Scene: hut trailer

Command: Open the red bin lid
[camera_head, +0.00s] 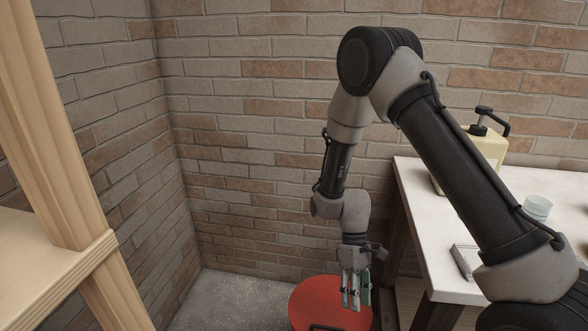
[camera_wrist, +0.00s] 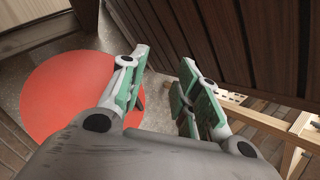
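The round red bin lid (camera_head: 318,302) shows at the bottom of the head view, low in the brick corner and cut off by the frame. A dark handle bar (camera_head: 325,327) shows at its lower edge. In the wrist view the lid is a flat red disc (camera_wrist: 68,92) to the left of my fingers. My gripper (camera_head: 356,300) points down and covers the right part of the lid in the head view. In the wrist view my gripper (camera_wrist: 164,64) has its green-padded fingers apart with nothing between them. Whether it touches the lid cannot be told.
A white-topped table (camera_head: 430,270) stands close on the right, with a yellowish jug (camera_head: 487,148), a clear cup (camera_head: 537,208) and a small grey object (camera_head: 462,262) on it. A wooden frame (camera_head: 50,150) stands at left. Grey floor (camera_head: 235,295) is bare left of the lid.

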